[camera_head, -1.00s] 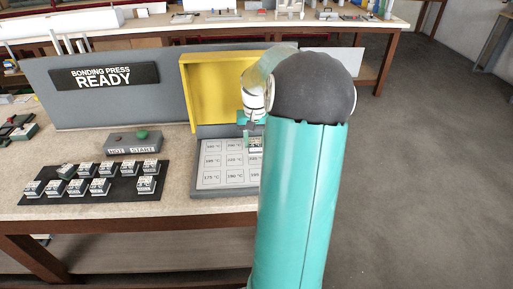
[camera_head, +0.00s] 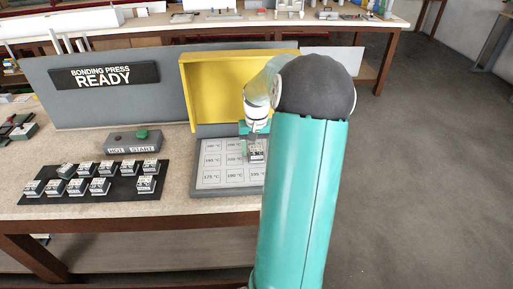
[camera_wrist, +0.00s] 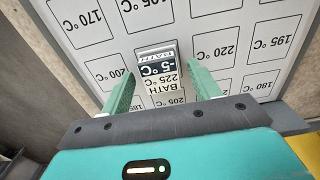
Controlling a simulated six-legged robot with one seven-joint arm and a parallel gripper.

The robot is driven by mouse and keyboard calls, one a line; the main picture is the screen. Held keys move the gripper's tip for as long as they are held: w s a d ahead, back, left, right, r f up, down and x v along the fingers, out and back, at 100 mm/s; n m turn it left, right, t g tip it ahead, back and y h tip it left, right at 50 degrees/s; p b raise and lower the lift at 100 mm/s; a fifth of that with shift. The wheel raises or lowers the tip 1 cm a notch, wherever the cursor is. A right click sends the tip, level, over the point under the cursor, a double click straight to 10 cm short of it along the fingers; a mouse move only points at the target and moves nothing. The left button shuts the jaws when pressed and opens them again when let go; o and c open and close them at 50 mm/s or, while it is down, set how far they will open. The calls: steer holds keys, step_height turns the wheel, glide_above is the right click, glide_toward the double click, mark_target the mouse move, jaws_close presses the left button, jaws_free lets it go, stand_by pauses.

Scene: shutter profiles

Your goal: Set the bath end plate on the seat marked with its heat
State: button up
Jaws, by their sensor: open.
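The bath end plate (camera_wrist: 160,72) is a small block with a white and dark label reading BATH, 225 °C and -5 °C in the wrist view. It rests on the seat board (camera_head: 228,190), covering the mark of the seat beneath it. In the head view the plate (camera_head: 256,150) is toward the board's right side. My gripper (camera_wrist: 163,88) is open, with a green finger on each side of the plate and gaps between. Seats marked 200 °C (camera_wrist: 122,76) and 220 °C (camera_wrist: 229,51) flank it. My arm hides the board's right edge in the head view.
Several similar plates (camera_head: 101,187) stand on a black mat at the left. The yellow press housing (camera_head: 215,85) stands behind the board. A grey panel carries a sign (camera_head: 103,76) reading BONDING PRESS READY.

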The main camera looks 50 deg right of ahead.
mark_target(257, 151)
step_height(257, 151, up, 12)
steer(key=w+a+r+n+h, duration=0.1)
steer(key=w+a+r+n, duration=0.2)
steer(key=a, duration=0.9)
steer(key=s+a+n+t, duration=0.2)
steer(key=s+a, duration=0.3)
steer(key=a, duration=0.9)
steer(key=s+a+r+n+t+y, duration=0.1)
steer(key=s+a+n+t, duration=0.2)
steer(key=a, duration=1.2)
steer(key=s+n, duration=0.1)
steer(key=s, duration=0.1)
steer(key=shift+s+a+n+t, duration=0.2)
steer(key=shift+s+n+t, duration=0.1)
steer(key=shift+s+n, duration=0.1)
steer(key=shift+r, duration=0.1)
